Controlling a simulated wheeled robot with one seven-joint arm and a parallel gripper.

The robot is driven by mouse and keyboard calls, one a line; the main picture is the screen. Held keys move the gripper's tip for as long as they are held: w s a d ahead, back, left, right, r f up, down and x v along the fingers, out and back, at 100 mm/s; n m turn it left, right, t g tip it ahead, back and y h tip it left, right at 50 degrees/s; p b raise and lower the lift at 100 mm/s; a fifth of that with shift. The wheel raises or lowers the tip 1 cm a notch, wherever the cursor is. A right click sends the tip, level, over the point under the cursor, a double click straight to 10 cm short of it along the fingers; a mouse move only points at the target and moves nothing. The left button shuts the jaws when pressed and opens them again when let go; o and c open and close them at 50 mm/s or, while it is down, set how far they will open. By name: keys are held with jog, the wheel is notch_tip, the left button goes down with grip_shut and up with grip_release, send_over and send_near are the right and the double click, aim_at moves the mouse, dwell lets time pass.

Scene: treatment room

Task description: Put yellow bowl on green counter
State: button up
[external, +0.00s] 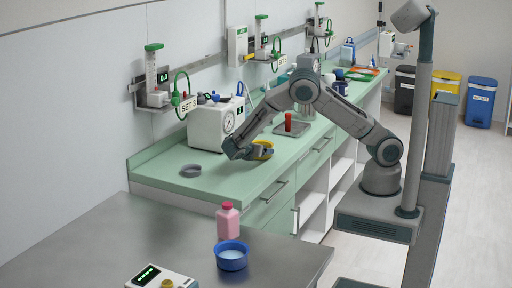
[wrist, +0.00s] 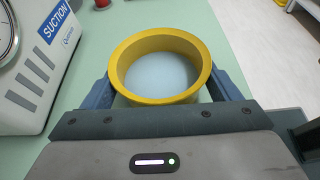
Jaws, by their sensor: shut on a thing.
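The yellow bowl (wrist: 190,41) is round, with a pale inside, and sits upright between the two fingers of my gripper (wrist: 165,85) in the wrist view. The fingers are shut on its outer sides. In the external view the yellow bowl (external: 263,150) is at my gripper (external: 253,151), over the front part of the green counter (external: 172,166). The green counter (wrist: 112,25) also shows behind and left of the bowl in the wrist view. I cannot tell whether the bowl's base touches the counter.
A white suction unit (external: 214,124) stands just left of my gripper. A grey dish (external: 190,171) is on the counter's near end. A metal tray (external: 299,129) with a red item (external: 288,121) lies beyond. A steel table (external: 120,245) holds a pink bottle (external: 228,220) and blue bowl (external: 232,259).

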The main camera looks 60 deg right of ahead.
jog(key=shift+f, duration=0.15)
jog(key=o, duration=0.9)
jog(key=shift+r, duration=0.2)
